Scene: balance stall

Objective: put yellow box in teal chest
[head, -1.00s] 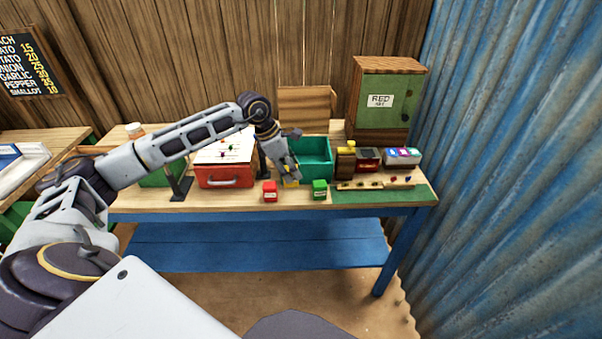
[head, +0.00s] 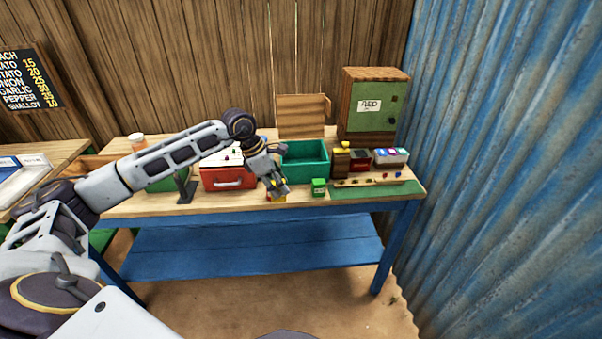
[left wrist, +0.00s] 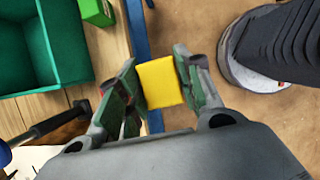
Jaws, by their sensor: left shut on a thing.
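My left gripper (head: 278,188) is shut on the yellow box (left wrist: 160,83), which shows clearly between the fingers in the left wrist view. In the head view the gripper is near the table's front edge, and the box is mostly hidden by it. The teal chest (head: 305,170) stands open on the table, behind and to the right of the gripper. It also shows at the upper left of the left wrist view (left wrist: 82,50), apart from the held box. My right gripper is in neither view.
A green box (head: 318,187) stands in front of the chest. A red case (head: 228,180) stands left of the chest; a wooden block, small bins and a green cabinet (head: 376,105) stand right.

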